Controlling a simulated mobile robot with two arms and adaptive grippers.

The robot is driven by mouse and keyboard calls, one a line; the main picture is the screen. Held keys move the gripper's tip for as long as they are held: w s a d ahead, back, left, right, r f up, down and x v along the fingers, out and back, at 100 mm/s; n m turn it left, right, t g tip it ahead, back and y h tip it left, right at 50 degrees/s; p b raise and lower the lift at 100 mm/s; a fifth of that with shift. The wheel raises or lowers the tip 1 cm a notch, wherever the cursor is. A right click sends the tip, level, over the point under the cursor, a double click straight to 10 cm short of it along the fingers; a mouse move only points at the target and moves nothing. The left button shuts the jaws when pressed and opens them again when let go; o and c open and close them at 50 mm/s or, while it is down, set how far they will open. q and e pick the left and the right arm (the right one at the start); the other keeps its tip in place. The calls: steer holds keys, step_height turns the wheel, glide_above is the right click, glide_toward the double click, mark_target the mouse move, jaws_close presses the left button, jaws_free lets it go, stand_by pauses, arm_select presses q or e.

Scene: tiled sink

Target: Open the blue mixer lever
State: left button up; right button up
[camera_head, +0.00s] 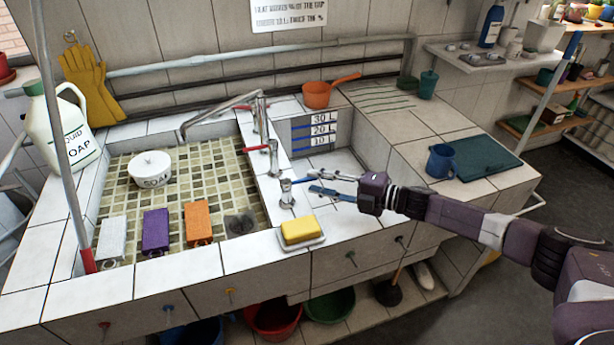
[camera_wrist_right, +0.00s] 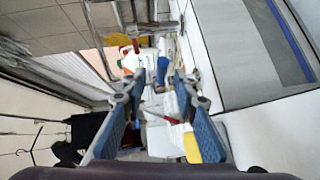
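The blue mixer lever (camera_head: 302,181) sticks out to the right from the top of a short chrome tap (camera_head: 287,193) on the sink's dividing ledge. In the right wrist view the blue lever (camera_wrist_right: 162,70) shows ahead, between the two fingers. My right gripper (camera_head: 322,183) comes in from the right, with its blue fingers spread at the lever's free end. In the right wrist view my right gripper (camera_wrist_right: 160,95) is open and holds nothing. Whether a finger touches the lever is unclear. My left gripper is in neither view.
A red lever (camera_head: 256,148) sits on a second tap (camera_head: 273,158) just behind. A yellow sponge (camera_head: 299,230) lies on a dish at the front ledge. An orange saucepan (camera_head: 317,95) stands behind. A blue mug (camera_head: 441,162) stands on the right counter.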

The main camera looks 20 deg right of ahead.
mark_target(307, 180)
steer(key=x, duration=0.2)
steer(key=shift+w+a+f, duration=0.1)
steer(key=shift+w+f, duration=0.05)
steer(key=shift+w, duration=0.3)
steer(key=shift+w+a+f, duration=0.15)
steer(key=shift+w+a, duration=0.05)
steer(key=shift+w, duration=0.05)
steer(key=shift+a, duration=0.2)
steer(key=shift+w, duration=0.1)
steer(key=c, duration=0.7)
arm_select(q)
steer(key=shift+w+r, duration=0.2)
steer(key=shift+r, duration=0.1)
arm_select(e)
jaws_close()
